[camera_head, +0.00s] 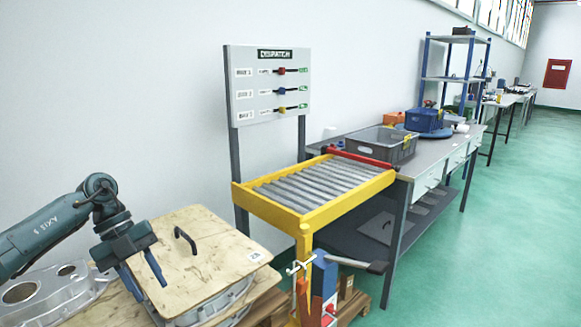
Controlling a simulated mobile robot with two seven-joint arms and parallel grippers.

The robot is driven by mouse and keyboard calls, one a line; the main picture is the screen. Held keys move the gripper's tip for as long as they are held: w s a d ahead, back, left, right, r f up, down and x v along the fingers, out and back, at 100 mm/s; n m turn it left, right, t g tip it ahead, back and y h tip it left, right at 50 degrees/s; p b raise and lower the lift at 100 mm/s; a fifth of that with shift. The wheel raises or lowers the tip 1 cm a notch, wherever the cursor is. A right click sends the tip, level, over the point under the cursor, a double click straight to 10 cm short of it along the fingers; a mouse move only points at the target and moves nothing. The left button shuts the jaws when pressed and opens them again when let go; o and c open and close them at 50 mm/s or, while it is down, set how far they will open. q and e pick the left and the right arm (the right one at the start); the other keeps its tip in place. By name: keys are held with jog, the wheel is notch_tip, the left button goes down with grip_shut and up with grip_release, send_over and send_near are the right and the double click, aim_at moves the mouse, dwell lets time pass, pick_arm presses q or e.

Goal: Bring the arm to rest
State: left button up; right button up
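My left arm (45,235) comes in from the left edge, bent at the wrist. My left gripper (147,283) points down over the left part of a plywood board (205,275). Its two blue fingers are apart, with nothing visible between them. I cannot tell whether the fingertips touch the board. The board has a black handle (185,240), which stands clear to the right of the gripper, and lies on an aluminium casting (230,302). My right gripper is not in view.
Another casting (45,295) lies at the lower left. A yellow roller conveyor (310,200) stands right of centre below a dispatch board (270,85). A blue and red fixture (322,285) stands before it. A workbench (430,160) holds a grey crate (380,145). Green floor (500,240) is clear at right.

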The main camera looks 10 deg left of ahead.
pick_arm(q)
jog(key=s+d+f+n+t+h+p, duration=0.1)
jog(key=d+n+t+h, duration=0.2)
jog(key=d, duration=0.6)
jog(key=s+d+n+t+h+p, duration=0.1)
jog(key=s+d+t+h, duration=0.1)
jog(key=d+t+h, duration=0.5)
jog(key=s+d+f+n+h+p, duration=0.1)
jog(key=d+n+h+p, duration=0.15)
jog(key=d, duration=0.95)
jog(key=s+a+f+n+t+y+p, duration=0.1)
jog(key=s+a+f+n+y, duration=0.3)
jog(key=s+f+n+y, duration=0.3)
jog(key=s+a+f+n+t+y+p, duration=0.1)
jog(key=s+a+f+n+t+y, duration=0.1)
jog(key=s+a+f+n+y, duration=0.3)
jog(key=s+f+n+y, duration=0.3)
jog(key=f+n, duration=0.1)
jog(key=n, duration=0.2)
jog(key=shift+s+a+n, duration=0.2)
jog(key=shift+a+n, duration=0.1)
jog(key=shift+n, duration=0.05)
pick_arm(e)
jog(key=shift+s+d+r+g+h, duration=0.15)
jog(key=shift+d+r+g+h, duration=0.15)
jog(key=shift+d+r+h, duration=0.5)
pick_arm(q)
jog(key=shift+f, duration=0.1)
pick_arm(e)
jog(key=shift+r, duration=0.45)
